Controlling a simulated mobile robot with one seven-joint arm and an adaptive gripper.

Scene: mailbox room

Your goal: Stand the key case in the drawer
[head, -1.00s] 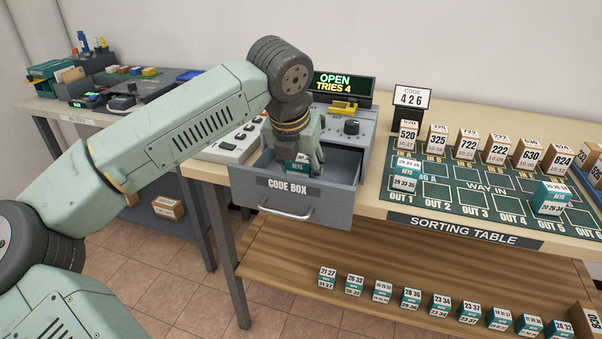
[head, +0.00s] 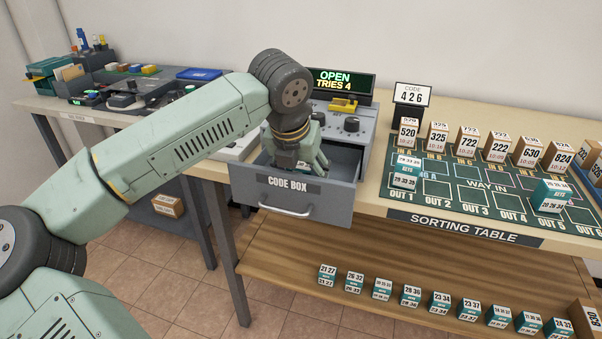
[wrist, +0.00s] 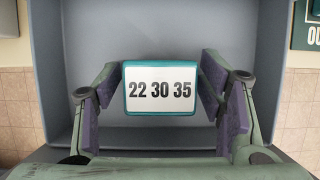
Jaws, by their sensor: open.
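The open drawer labelled CODE BOX (head: 290,203) juts from the grey code box. My gripper (head: 298,160) reaches down into it, its fingertips hidden behind the drawer front in the head view. In the wrist view, the key case (wrist: 160,90) is teal with a white face reading 22 30 35, seen from above. It is inside the drawer (wrist: 205,28), between the open fingers of my gripper (wrist: 161,100). The fingers are very close to its two sides; I cannot tell if they touch. The head view hides the case.
The display (head: 340,83) reads OPEN, TRIES 4. The sorting table's green mat (head: 470,185) holds several boxes and teal cases. More cases stand on the shelf (head: 400,270) below. A side desk (head: 75,112) stands at left.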

